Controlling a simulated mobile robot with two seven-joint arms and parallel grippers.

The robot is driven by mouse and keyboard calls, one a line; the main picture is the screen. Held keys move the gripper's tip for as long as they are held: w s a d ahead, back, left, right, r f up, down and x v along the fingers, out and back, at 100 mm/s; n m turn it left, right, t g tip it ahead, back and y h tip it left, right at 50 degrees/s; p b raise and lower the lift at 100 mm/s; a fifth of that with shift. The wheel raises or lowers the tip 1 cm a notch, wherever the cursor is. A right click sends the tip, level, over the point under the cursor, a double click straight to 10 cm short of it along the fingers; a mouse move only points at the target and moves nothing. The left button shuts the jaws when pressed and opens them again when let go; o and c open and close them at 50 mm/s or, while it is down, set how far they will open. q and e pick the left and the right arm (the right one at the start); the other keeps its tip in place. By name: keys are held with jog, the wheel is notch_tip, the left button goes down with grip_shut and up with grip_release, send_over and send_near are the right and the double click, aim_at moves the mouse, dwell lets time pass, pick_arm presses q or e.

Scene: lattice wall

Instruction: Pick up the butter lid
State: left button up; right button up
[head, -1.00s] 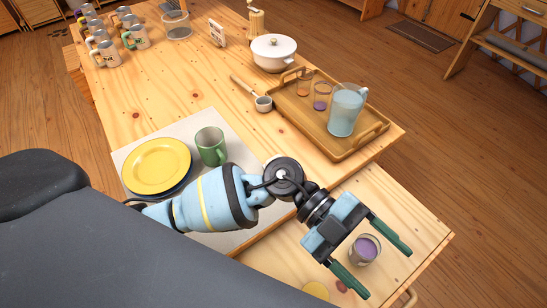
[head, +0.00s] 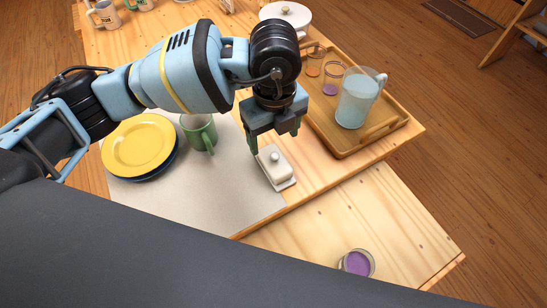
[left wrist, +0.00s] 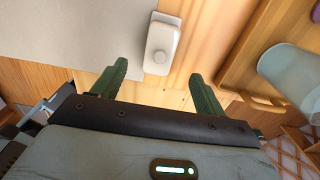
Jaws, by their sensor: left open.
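The butter lid (head: 272,160) is a small white cover with a round knob on top. It sits on a pale butter dish (head: 287,185) at the right edge of the grey mat. In the left wrist view the lid (left wrist: 163,40) is just beyond the fingertips, roughly centred between them. My left gripper (head: 275,137) is open and empty, with green fingers pointing down, above and behind the lid in the head view. Its fingers also show in the left wrist view (left wrist: 160,72). My right gripper is not in view.
A wooden tray (head: 345,150) with a blue pitcher (head: 355,100) and cups stands close to the right. A green mug (head: 199,132) and yellow plate (head: 139,146) are to the left. A purple-filled glass (head: 357,263) stands on the lower surface in front.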

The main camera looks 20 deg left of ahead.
aim_at(275, 155)
pick_arm(q)
jog(key=shift+s+d+f, duration=0.1)
jog(key=shift+d+f, duration=0.05)
jog(key=shift+f, duration=3.75)
jog(key=c, duration=1.1)
